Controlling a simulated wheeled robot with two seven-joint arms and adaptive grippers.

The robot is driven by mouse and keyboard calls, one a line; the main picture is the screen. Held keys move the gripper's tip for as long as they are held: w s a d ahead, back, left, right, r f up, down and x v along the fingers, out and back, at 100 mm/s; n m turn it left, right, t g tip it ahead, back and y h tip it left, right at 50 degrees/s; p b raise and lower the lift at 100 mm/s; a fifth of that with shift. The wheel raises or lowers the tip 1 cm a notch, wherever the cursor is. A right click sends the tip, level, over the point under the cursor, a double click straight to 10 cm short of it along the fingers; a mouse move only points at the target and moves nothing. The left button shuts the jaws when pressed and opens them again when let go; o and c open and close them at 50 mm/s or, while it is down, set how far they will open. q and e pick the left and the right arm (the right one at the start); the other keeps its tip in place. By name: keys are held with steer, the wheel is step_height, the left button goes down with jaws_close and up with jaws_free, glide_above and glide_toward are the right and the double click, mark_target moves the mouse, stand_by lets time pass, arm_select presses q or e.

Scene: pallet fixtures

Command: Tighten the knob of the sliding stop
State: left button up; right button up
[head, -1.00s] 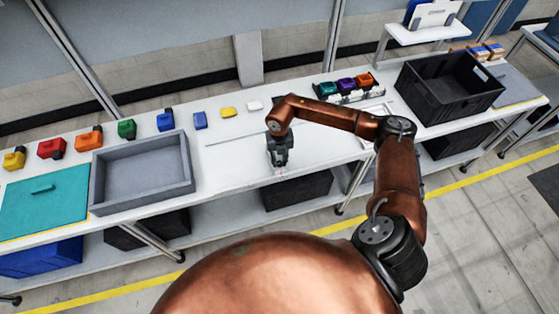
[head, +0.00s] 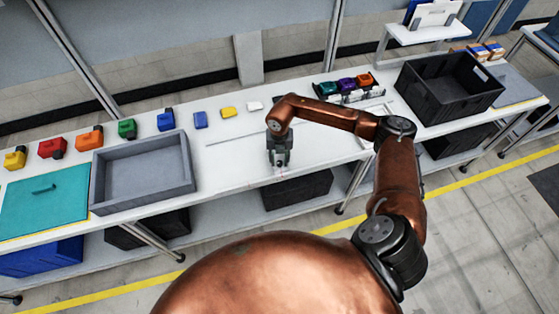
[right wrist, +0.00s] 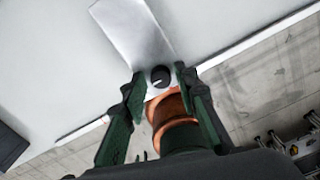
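My right gripper (head: 281,168) points down over the front edge of the white table. In the right wrist view its two dark green fingers (right wrist: 162,88) stand apart. A round black knob (right wrist: 160,76) with a light mark lies between the fingertips, with visible gaps on both sides. The knob is at the near end of a grey metal plate (right wrist: 130,28), probably the sliding stop. In the head view the gripper hides the knob. My left gripper is not in view.
A grey tray (head: 143,205) and several coloured blocks are to the left on the table. A fixture with teal, purple and orange blocks (head: 346,85) stands behind my right forearm. A black crate (head: 450,108) is at the right. The tabletop beside the gripper is largely clear.

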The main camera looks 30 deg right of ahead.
mark_target(279, 163)
steer(key=shift+o, duration=0.9)
steer(key=shift+r, duration=0.1)
step_height(279, 163, up, 12)
steer(key=shift+f, duration=0.2)
